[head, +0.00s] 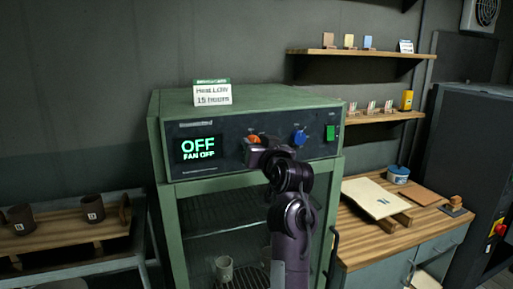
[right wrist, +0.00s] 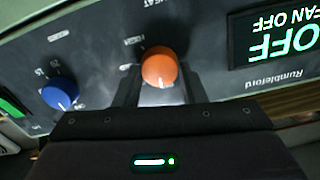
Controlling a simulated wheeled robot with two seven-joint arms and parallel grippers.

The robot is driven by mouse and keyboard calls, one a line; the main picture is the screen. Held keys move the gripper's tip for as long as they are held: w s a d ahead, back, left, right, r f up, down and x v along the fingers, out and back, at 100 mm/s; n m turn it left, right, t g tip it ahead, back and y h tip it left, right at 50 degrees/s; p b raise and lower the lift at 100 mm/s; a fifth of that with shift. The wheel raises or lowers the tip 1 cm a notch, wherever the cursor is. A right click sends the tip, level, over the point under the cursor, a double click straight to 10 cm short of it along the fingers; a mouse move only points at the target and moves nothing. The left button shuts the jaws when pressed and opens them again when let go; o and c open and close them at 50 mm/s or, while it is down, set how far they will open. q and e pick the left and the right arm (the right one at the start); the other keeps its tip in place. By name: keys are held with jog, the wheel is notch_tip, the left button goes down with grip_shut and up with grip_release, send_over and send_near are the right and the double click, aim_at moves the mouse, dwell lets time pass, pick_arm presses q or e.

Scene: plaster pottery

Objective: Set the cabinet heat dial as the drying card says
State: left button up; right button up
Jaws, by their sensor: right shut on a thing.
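The green drying cabinet (head: 160,135) has a dark front panel with an orange dial (head: 253,138), a blue dial (head: 299,136) and a green switch (head: 331,132). The orange dial, by the word HEAT, also shows in the right wrist view (right wrist: 159,66). My right gripper (head: 256,146) is shut on the orange dial, one finger on each side. The display (head: 198,150) reads OFF and FAN OFF. The drying card (head: 212,95) stands on the cabinet top; its small lettering ends in "15 HOURS", its first line is hard to read. My left gripper is out of view.
Below the panel is the cabinet's chamber with wire racks and a pale cup (head: 224,268). A bench with brown pots (head: 92,211) is at left. A wooden counter (head: 362,247) with a board and blue tub (head: 398,174) is at right, under two small wall shelves.

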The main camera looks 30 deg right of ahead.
jog(key=shift+d+f+m+b, duration=0.1)
jog(key=shift+m+b, duration=0.65)
jog(key=shift+m, duration=1.1)
jog(key=shift+f+m+b, duration=0.1)
jog(key=shift+m+b, duration=0.6)
jog(key=shift+m, duration=1.15)
jog(key=shift+r, duration=0.1)
jog(key=o, duration=1)
